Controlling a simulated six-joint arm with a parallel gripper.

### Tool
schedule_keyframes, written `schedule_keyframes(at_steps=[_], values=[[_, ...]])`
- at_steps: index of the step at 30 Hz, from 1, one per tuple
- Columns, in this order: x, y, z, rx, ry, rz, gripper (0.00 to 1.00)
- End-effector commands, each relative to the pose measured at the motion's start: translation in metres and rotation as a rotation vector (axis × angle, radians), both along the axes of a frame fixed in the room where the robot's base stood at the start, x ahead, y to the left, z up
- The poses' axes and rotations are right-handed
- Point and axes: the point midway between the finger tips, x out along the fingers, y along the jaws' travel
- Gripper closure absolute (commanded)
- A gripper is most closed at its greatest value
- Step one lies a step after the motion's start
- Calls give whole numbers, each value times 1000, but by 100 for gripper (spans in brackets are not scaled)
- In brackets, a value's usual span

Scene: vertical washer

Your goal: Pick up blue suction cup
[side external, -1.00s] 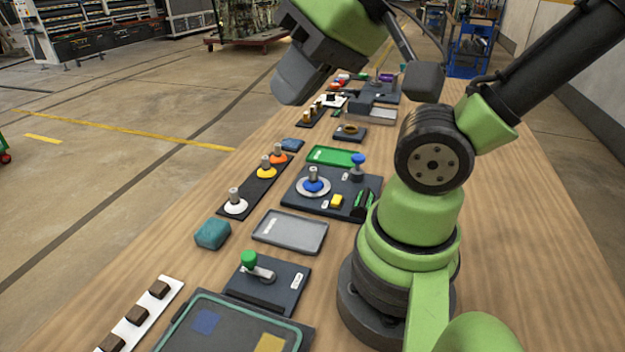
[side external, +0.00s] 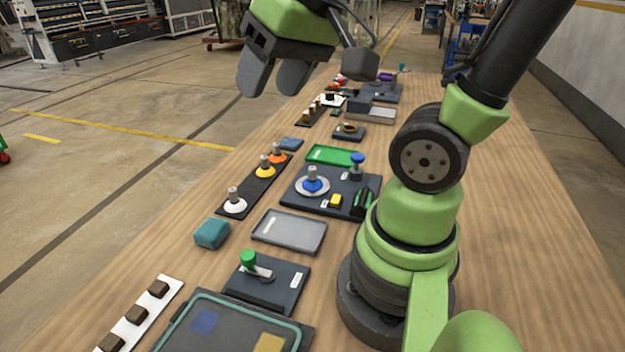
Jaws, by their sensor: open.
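The blue suction cup (side external: 312,184) has a blue base and a grey metal stem. It stands upright on a round silver disc on a dark fixture plate (side external: 290,199) in the middle of the table. My gripper (side external: 274,80) is open and empty, with two dark fingers apart. It hangs well above the table, higher in the picture than the blue cup and a little left of it. Nothing hides the cup.
A black rack (side external: 222,211) left of the plate holds white, yellow and orange suction cups. A blue-topped knob (side external: 357,160), a green tray (side external: 330,155), a grey tray (side external: 290,231) and a green-handled lever (side external: 249,259) surround it. Bare wood (side external: 510,220) lies at right.

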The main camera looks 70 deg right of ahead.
Motion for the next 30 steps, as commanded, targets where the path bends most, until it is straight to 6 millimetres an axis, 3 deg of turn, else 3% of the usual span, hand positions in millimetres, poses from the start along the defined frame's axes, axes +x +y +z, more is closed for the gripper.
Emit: schedule_keyframes(at_steps=[3,7,12,15,21,30], values=[[26,-42,-21,-39,119,-66,46],[42,-91,-52,-58,238,-112,46],[42,-153,-104,-42,381,-152,46],[34,-179,-132,-24,442,-162,46],[21,-203,-164,4,500,-168,46],[20,-204,-206,8,506,-166,46]])
